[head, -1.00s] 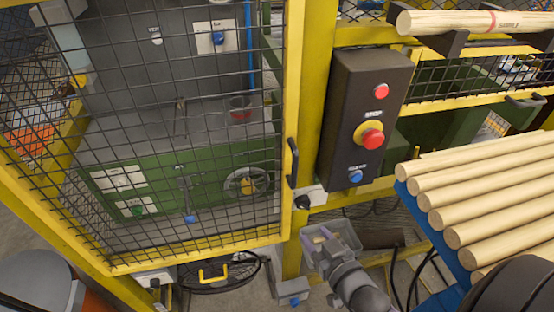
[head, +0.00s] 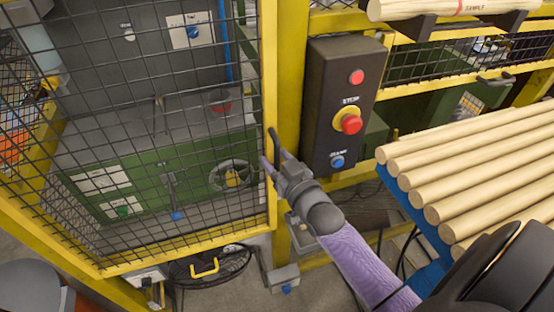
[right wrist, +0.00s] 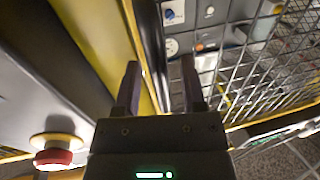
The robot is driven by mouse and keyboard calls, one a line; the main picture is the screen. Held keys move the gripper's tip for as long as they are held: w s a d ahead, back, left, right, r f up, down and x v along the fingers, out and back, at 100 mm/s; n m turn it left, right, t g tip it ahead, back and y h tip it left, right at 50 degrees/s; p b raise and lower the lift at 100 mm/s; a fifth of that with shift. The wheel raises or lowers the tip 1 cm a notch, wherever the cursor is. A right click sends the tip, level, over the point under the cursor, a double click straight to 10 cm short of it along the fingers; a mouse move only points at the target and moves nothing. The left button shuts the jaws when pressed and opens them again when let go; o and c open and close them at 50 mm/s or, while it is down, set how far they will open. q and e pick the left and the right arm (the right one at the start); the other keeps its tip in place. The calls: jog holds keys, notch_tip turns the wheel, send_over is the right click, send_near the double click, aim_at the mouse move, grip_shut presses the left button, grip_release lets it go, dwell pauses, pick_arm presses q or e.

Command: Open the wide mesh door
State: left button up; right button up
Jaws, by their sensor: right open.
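The wide mesh door (head: 268,90) has a yellow frame and black wire mesh. It fills the left of the head view and looks shut. Its black bar handle (head: 273,138) is upright on the right-hand frame edge. My right gripper (head: 276,158) is at the handle, its open fingers around or just in front of it; I cannot tell if they touch. In the right wrist view the open fingers (right wrist: 161,80) point at the yellow door edge (right wrist: 148,60), with mesh to the right. My left gripper is out of view.
A dark control box (head: 343,105) with a red and yellow stop button (head: 350,123) stands just right of the handle. Wooden rods (head: 470,165) lie on a blue rack at the right. A green machine (head: 150,185) is behind the mesh.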

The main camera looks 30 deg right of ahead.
grip_shut()
dwell(1.3)
